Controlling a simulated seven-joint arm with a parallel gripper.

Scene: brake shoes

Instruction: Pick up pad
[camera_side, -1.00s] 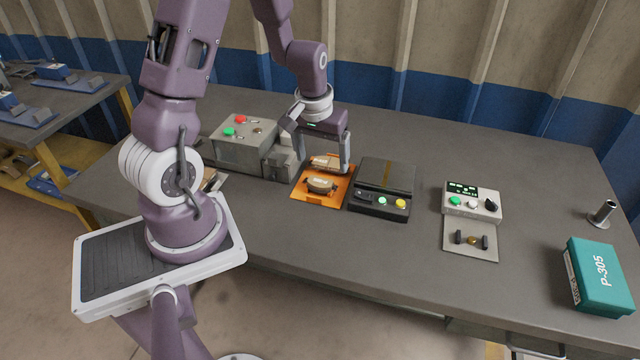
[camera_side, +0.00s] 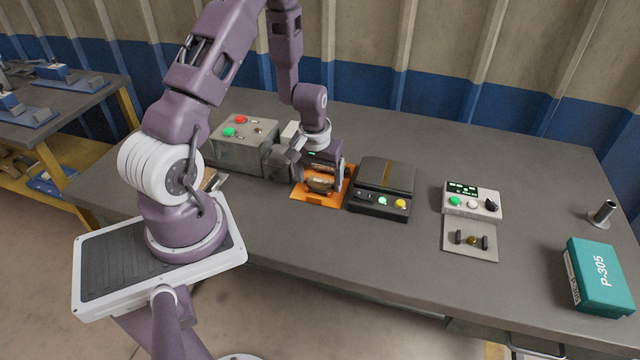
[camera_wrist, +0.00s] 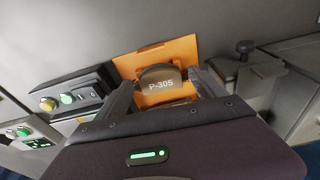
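A brown curved pad (camera_side: 319,185) lies on the orange mat (camera_side: 306,200) in the side view. In the wrist view a pad (camera_wrist: 160,84) marked P-305 sits over the orange mat (camera_wrist: 183,47), between my two fingers. My gripper (camera_side: 321,181) is low over the mat, its fingers spread to either side of the pad. In the wrist view my gripper (camera_wrist: 160,88) looks open, with gaps between the pad and the fingers. The fingertips' height against the pad is hard to tell. The back part of the mat is mostly hidden behind my gripper in the side view.
A black device (camera_side: 383,188) with lit buttons stands close to the mat's right. A grey control box (camera_side: 243,145) stands on the left. Further right are a white control unit (camera_side: 471,202), a teal P-305 box (camera_side: 600,276) and a metal post (camera_side: 603,212). The front table area is clear.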

